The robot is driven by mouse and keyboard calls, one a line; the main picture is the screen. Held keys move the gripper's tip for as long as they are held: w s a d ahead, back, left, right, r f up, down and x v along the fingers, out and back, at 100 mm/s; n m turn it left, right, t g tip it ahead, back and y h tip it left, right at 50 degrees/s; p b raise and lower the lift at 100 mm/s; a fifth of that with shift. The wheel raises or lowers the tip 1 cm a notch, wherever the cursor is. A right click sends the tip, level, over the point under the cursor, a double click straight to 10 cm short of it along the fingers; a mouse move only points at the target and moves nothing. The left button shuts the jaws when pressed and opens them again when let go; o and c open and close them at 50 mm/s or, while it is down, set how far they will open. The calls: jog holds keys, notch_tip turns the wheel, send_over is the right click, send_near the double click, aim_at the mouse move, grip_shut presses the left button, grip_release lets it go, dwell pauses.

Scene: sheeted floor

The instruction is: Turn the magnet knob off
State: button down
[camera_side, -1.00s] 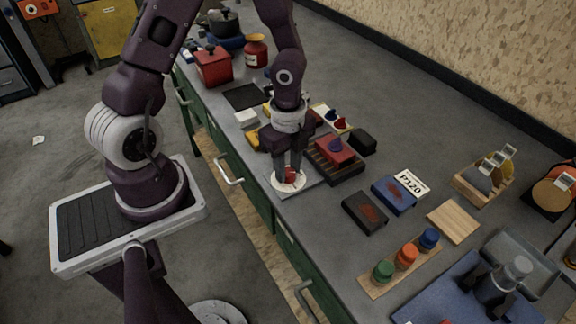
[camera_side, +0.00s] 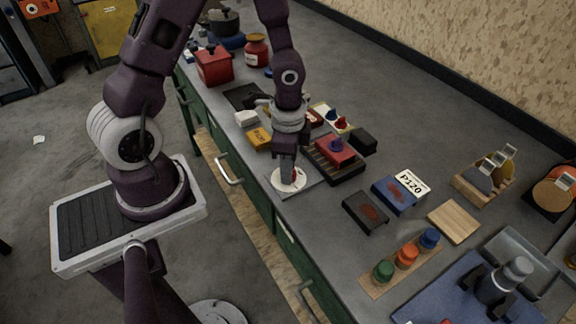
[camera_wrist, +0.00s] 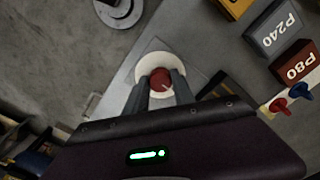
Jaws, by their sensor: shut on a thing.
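The red magnet knob (camera_wrist: 160,77) sits in the middle of a round white dial (camera_wrist: 146,67) on a grey plate. In the side view only a sliver of red shows beside my fingers, over the white dial (camera_side: 276,181). My gripper (camera_wrist: 160,88) is shut on the knob, with one finger on each side of it. In the side view my gripper (camera_side: 288,173) points down at the dial, its fingers nearly in line with each other. A thin pale mark shows on the knob in the wrist view.
Dark and blue blocks (camera_side: 393,196) lie farther right. A yellow box (camera_side: 258,139) lies behind to the left. The bench's front edge is close to the dial.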

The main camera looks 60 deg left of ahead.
dwell(0.4)
jog(key=c, duration=1.1)
grip_release()
jog(key=shift+o, duration=0.2)
notch_tip(320, 180, up, 7)
jog(key=shift+r, duration=0.1)
jog(key=s+d+r+n+t, duration=0.2)
jog(key=s+r+n, duration=0.2)
jog(key=r, duration=0.5)
jog(key=s+d+r+n+t, duration=0.1)
jog(key=s+r+n+t, duration=0.2)
jog(key=s+r, duration=0.5)
jog(key=shift+s+d+r+n+t, duration=0.3)
jog(key=shift+d+r+n, duration=0.1)
jog(key=shift+r+n, duration=0.1)
